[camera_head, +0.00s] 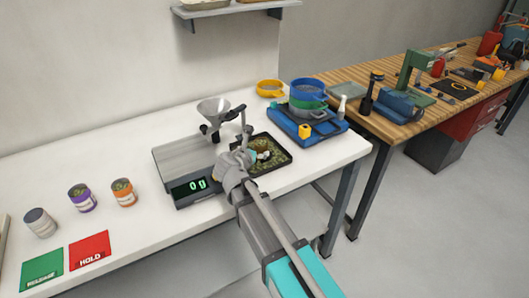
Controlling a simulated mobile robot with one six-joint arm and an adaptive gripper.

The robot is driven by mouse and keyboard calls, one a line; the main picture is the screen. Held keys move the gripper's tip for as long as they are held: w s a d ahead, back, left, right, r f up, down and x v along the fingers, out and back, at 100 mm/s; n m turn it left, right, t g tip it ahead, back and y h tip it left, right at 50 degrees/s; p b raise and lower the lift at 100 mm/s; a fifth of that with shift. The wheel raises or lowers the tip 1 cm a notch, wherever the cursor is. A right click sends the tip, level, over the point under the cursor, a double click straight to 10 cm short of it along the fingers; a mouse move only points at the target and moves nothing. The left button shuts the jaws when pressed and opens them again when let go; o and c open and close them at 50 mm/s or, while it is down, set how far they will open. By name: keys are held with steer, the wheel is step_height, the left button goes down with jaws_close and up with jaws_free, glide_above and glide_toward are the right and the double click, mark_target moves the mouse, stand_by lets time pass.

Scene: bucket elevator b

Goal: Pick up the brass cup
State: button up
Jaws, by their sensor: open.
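My gripper (238,125) is dark and reaches over the white bench, between a metal funnel (213,108) and a black tray (287,161) of green material. It is open, and I see nothing held in it. I cannot clearly make out the brass cup. A small brownish patch (263,148) shows at the tray beside my wrist, but it is too small to tell whether it is the cup. My arm hides part of the tray and of the bench behind it.
A scale (168,157) reading 0 g stands left of my arm. Several cans, including an orange one (123,192), and red HOLD (89,250) and green RELEASE (42,270) pads are at left. A blue machine (330,125) with stacked sieves (308,92) stands right. A shelf (235,9) hangs above.

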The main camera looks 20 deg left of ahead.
mark_target(258, 148)
steer(key=shift+b+x, duration=0.95)
steer(key=shift+x, duration=1.65)
steer(key=shift+r, duration=0.1)
steer(key=c, duration=1.3)
